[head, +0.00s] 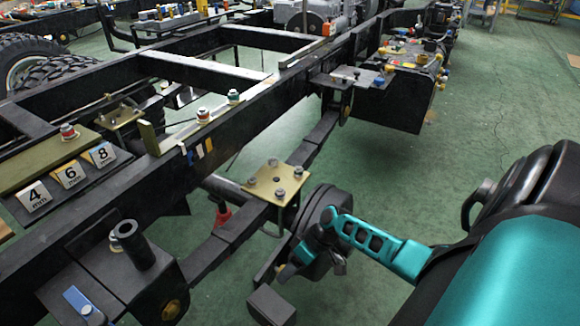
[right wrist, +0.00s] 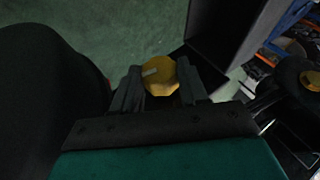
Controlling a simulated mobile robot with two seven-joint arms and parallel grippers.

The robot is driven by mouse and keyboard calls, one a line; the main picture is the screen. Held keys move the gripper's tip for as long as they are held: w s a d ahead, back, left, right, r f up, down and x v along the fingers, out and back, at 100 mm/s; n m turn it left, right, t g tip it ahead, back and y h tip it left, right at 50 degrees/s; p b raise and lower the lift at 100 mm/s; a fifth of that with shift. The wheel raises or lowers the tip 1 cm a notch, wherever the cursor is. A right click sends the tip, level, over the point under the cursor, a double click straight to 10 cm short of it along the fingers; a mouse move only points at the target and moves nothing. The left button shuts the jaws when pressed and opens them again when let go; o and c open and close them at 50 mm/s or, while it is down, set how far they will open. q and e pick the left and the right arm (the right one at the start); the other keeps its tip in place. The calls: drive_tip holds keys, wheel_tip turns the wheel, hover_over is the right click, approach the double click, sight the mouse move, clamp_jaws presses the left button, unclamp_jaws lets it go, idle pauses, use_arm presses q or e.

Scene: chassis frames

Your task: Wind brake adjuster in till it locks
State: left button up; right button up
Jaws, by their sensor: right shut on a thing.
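My right gripper (head: 316,243) reaches in from the right to the round dark brake drum (head: 300,215) at the axle end, outside the black chassis rail. In the right wrist view its two dark fingers (right wrist: 160,88) are closed around a yellow, faceted knob, which looks like the brake adjuster (right wrist: 158,70). A pale mark shows on the knob's face. In the head view the gripper hides the adjuster. How far the adjuster is wound in cannot be told. My left gripper is out of view.
A brass-coloured plate (head: 278,182) with bolts sits on the axle beside the drum. Blocks marked 4, 6 and 8 mm (head: 70,177) stand on the left. A black box (head: 395,100) hangs from the rail further back. Green floor (head: 490,120) is clear on the right.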

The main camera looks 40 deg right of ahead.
drive_tip(key=o, duration=1.1)
drive_tip(key=shift+c, duration=0.2)
use_arm(q)
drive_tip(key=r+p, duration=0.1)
drive_tip(key=p, duration=0.1)
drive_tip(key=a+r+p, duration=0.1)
drive_tip(key=p, duration=0.1)
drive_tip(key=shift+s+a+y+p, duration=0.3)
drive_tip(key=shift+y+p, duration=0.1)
use_arm(e)
drive_tip(key=v, duration=1.2)
drive_tip(key=shift+d+r, duration=0.25)
drive_tip(key=shift+r, duration=0.05)
drive_tip(key=shift+s, duration=0.15)
